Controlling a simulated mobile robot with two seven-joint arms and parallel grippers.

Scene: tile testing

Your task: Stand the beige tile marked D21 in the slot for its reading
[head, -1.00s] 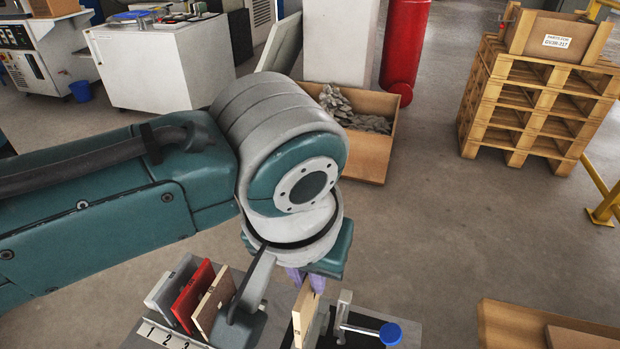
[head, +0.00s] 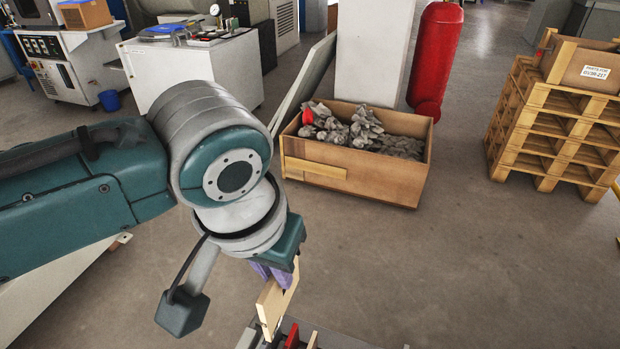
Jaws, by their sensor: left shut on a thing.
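A beige tile (head: 271,308) stands on edge, tilted a little, low in the middle of the head view. My left gripper (head: 279,274), with purple fingers, is shut on its upper part; the wrist hides part of the grip. No marking on the tile is readable. Below it, the tops of a rack's tiles show at the bottom edge: a grey one (head: 247,340), a red one (head: 292,336) and a beige one (head: 313,340). The slot numbers are out of the picture. I cannot tell whether the held tile touches the rack. My right gripper is not in view.
A wooden crate (head: 365,182) of grey and red broken pieces stands on the floor beyond, before a white pillar (head: 369,55). A red cylinder (head: 435,60) and stacked pallets (head: 550,130) stand to the right. The floor between is clear.

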